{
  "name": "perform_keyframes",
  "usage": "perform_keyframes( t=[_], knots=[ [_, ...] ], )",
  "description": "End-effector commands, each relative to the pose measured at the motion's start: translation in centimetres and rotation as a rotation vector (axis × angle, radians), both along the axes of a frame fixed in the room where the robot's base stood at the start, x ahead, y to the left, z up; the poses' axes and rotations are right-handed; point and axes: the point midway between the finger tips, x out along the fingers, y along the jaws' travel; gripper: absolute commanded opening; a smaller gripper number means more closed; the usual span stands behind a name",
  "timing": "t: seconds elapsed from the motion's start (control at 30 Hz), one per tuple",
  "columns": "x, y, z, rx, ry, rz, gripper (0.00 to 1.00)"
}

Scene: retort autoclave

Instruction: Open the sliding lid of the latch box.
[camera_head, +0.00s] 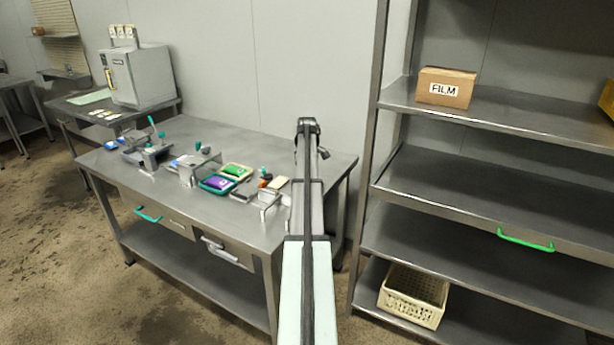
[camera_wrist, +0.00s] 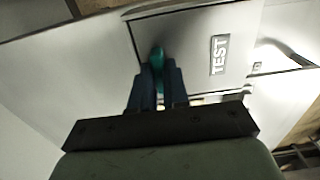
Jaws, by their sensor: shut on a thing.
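In the wrist view a grey metal panel (camera_wrist: 195,32) carries a plate marked TEST (camera_wrist: 220,55). A teal handle or knob (camera_wrist: 157,56) stands at the panel's left part. My gripper (camera_wrist: 158,78) is shut on this teal piece, its two dark blue fingers on either side of it. Whether the panel is the latch box's sliding lid cannot be told for certain. The fingers and palm hide its lower part. In the head view my arm covers the right end of the steel table (camera_head: 240,148), and my gripper is hidden behind it.
A tall shelf rack (camera_head: 480,118) rises close on the right. The table's back strip is mostly clear.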

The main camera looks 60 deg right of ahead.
Motion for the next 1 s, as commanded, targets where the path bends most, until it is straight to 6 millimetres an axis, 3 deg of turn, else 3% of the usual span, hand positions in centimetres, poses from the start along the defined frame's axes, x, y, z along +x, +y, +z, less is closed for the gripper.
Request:
perform_keyframes(
  t=[0.27,0.7,1.0],
  knots=[
    [-0.1,1.3,0.0,0.0,0.0,0.001,0.0],
    [-0.1,11.3,0.0,0.0,-0.001,0.002,0.0],
    [0.0,11.7,0.0,0.0,0.0,0.0,0.0]
  ],
)
